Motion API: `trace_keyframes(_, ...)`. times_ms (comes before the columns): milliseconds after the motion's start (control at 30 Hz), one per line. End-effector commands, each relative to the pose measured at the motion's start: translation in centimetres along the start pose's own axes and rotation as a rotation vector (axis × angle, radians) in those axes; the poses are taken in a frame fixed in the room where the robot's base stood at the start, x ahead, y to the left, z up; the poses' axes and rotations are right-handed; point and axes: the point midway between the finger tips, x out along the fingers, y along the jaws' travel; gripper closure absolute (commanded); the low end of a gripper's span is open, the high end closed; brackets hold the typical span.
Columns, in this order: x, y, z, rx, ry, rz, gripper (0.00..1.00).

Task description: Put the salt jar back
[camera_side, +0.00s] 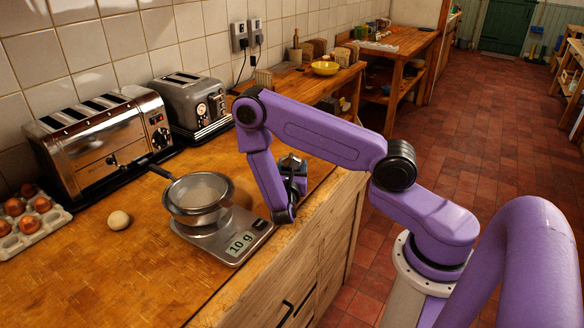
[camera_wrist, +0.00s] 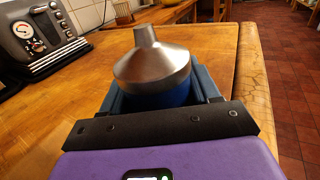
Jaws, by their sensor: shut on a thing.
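My gripper (camera_side: 290,188) is low over the wooden counter, behind and to the right of the kitchen scale. In the wrist view my gripper (camera_wrist: 163,88) has its dark blue fingers on both sides of the salt jar (camera_wrist: 152,64) and is shut on it. The jar has a cone-shaped metal top with a short spout and a blue lower part. It looks roughly upright. In the side view only a little grey metal shows at my gripper, and my arm hides most of the jar. I cannot tell whether its base touches the counter.
The scale (camera_side: 243,243) reads 10 g and carries a metal sieve (camera_side: 198,192). A toaster (camera_side: 105,135) and a grey toaster (camera_side: 190,100) stand along the tiled wall. An egg (camera_side: 119,220) and egg tray (camera_side: 55,217) lie left. The counter edge is close on the right.

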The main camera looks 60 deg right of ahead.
Motion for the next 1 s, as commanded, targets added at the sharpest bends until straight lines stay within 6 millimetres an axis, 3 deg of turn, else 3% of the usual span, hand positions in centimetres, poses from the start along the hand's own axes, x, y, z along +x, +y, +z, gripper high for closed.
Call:
trace_keyframes(133, 0.0, 0.0, -0.3, 0.0, -0.001, 0.0, 0.81)
trace_keyframes(167, 0.0, 0.0, -0.3, 0.0, 0.0, 0.0, 0.29)
trace_keyframes(200, 0.0, 0.0, -0.3, 0.0, 0.0, 0.0, 0.16)
trace_keyframes(233, 0.0, 0.0, -0.3, 0.0, 0.0, 0.0, 0.14)
trace_keyframes(633, -0.3, 0.1, 0.1, -0.001, 0.0, 0.002, 0.14)
trace_keyframes(1000, -7.1, 0.1, 0.0, -0.002, -0.001, 0.008, 0.14)
